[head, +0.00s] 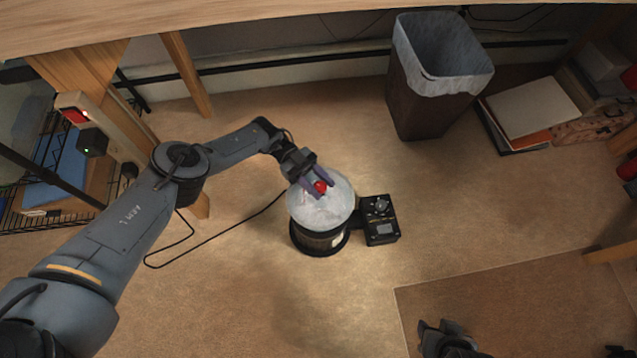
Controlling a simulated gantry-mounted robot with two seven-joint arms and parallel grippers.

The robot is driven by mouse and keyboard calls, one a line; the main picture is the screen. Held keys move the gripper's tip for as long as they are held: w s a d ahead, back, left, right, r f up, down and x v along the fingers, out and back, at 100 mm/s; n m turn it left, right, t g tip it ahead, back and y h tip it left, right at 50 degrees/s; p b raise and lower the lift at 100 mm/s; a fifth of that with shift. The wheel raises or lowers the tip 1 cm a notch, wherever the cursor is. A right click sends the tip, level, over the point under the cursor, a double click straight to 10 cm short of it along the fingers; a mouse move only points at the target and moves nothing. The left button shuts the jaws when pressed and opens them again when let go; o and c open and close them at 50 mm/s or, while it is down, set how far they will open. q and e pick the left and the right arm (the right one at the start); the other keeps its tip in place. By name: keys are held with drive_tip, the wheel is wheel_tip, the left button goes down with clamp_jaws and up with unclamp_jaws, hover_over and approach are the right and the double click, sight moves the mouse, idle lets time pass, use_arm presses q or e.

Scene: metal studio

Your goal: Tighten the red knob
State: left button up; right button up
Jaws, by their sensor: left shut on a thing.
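The red knob (320,187) sits at the top middle of a round device with a pale, cloudy lid (325,212) and a dark cylindrical base (318,242). My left gripper (319,181) reaches in from the upper left, its purple fingers on either side of the knob and shut on it. The fingers hide part of the knob. A black control box (380,220) with a dial is beside the base on the right. My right gripper (445,328) shows only partly at the bottom edge, well away from the device; its jaw opening is unclear.
A black cord (215,243) runs across the floor to the device. A lined waste bin (410,95) and stacked books (530,108) stand behind. A wooden table edge (250,15) crosses the top. The floor in front of the device is clear.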

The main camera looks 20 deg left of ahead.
use_arm(q)
drive_tip(key=shift+m+g+y, duration=0.4)
drive_tip(key=shift+m+g, duration=0.1)
drive_tip(key=shift+g, duration=0.2)
drive_tip(key=o, duration=1)
drive_tip(key=shift+d, duration=0.15)
